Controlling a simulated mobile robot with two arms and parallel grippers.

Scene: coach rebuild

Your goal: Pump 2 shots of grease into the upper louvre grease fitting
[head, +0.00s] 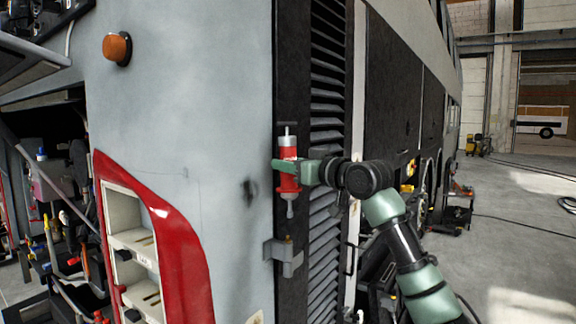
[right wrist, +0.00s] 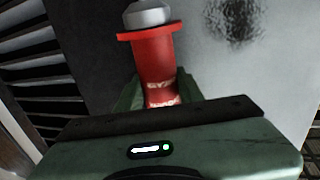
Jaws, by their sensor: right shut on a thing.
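My right gripper (head: 297,171) is shut on a red grease gun (head: 289,183), around the middle of its barrel. Below the nozzle, with a small gap, a small brass-coloured fitting (head: 288,238) stands on a grey bracket (head: 283,258) beside the louvres (head: 325,215). In the right wrist view the red barrel (right wrist: 154,62) sits between the green fingers, with a grey end piece at the top. My left gripper is not in view.
The coach's grey corner panel (head: 200,110) has a dark smudge left of the gun. An orange lamp (head: 117,48) sticks out at upper left. A red-edged shelf recess (head: 130,240) is at lower left. Open floor (head: 520,200) lies at right.

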